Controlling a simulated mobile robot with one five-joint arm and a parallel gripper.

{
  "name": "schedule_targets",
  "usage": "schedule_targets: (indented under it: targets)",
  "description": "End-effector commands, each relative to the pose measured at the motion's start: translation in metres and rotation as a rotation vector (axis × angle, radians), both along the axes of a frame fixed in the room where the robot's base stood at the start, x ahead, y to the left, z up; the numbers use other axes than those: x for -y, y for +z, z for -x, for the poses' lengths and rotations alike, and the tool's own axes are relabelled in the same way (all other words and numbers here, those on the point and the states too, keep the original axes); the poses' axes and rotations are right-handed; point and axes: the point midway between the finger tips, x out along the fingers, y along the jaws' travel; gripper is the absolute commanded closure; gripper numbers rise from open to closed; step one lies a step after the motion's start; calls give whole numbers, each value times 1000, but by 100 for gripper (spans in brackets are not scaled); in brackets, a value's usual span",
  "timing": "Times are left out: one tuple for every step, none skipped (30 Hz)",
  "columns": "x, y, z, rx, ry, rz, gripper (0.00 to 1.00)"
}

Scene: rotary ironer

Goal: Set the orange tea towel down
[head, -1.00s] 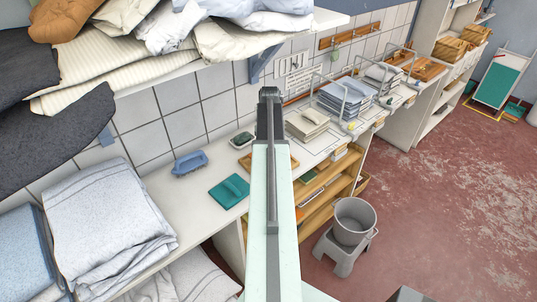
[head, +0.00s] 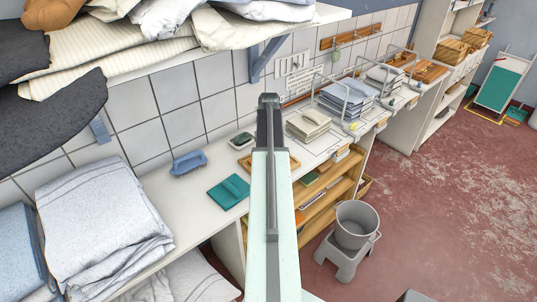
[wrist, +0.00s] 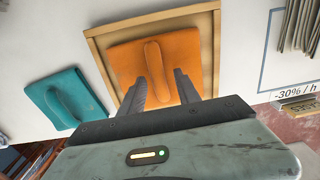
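The orange tea towel (wrist: 155,68) is folded, with a raised ridge along its middle. In the wrist view it lies flat inside a shallow wooden tray (wrist: 98,58). My gripper (wrist: 162,78) is over the near part of the towel. Its two dark fingers stand apart, one on each side of the ridge, with orange visible between them. I cannot tell whether the fingertips touch the cloth.
Folded linen (head: 100,225) fills the counter's left end. A grey bucket (head: 355,225) stands on a stool below.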

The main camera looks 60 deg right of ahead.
Motion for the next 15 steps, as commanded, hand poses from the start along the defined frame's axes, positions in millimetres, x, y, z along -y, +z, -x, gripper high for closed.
schedule_targets:
  targets:
    - [0, 0, 0, 0, 0, 0, 61]
    - [0, 0, 0, 0, 0, 0, 61]
    - [0, 1, 0, 0, 0, 0, 61]
    - [0, 2, 0, 0, 0, 0, 61]
    - [0, 3, 0, 0, 0, 0, 61]
    - [0, 6, 0, 0, 0, 0, 61]
    - [0, 8, 0, 0, 0, 0, 61]
    - [0, 12, 0, 0, 0, 0, 61]
    - [0, 17, 0, 0, -1, 0, 61]
    - [0, 21, 0, 0, -1, 0, 61]
    - [0, 26, 0, 0, -1, 0, 61]
    - [0, 34, 0, 0, -1, 0, 61]
    - [0, 40, 0, 0, -1, 0, 61]
    - [0, 47, 0, 0, -1, 0, 61]
    - [0, 56, 0, 0, -1, 0, 61]
